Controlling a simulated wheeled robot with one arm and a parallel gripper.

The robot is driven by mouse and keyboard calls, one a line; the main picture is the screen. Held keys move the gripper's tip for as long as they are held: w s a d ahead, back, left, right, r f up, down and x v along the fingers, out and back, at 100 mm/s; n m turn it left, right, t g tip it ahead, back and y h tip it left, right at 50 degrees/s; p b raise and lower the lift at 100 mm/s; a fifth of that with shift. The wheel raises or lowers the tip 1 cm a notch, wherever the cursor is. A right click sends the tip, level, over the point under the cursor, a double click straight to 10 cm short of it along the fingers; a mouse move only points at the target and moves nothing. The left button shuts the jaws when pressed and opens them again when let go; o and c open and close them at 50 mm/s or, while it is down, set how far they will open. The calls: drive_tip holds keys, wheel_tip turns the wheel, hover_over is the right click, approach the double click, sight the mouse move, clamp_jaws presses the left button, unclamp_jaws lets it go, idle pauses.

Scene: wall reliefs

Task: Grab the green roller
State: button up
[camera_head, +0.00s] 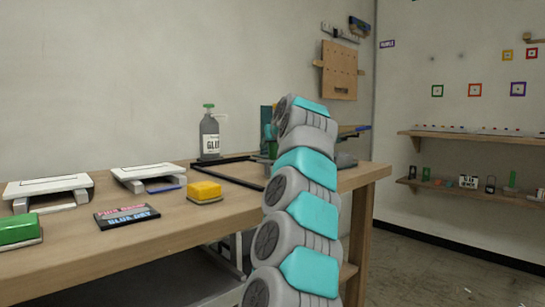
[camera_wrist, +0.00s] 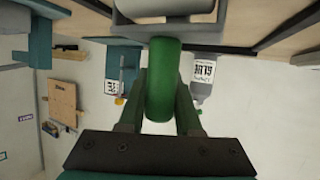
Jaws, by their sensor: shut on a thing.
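The green roller (camera_wrist: 162,85) stands out in the middle of the wrist view, between the two fingers of my gripper (camera_wrist: 160,105). The fingers are shut on it, one on each side. Its top end in that view meets a grey-white body, and I cannot tell whether the two are joined. In the head view my arm covers most of the gripper, and only a small bit of green (camera_head: 272,148) shows beside the arm at the table's far end.
A wooden workbench (camera_head: 150,235) holds a grey glue bottle (camera_head: 210,138), a yellow block (camera_head: 204,190), a green block (camera_head: 18,230), two white stands and a dark sign (camera_head: 127,216). A black frame (camera_head: 235,180) lies near my arm. Wall shelves (camera_head: 470,190) are at right.

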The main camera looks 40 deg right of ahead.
clamp_jaws()
idle(0.4)
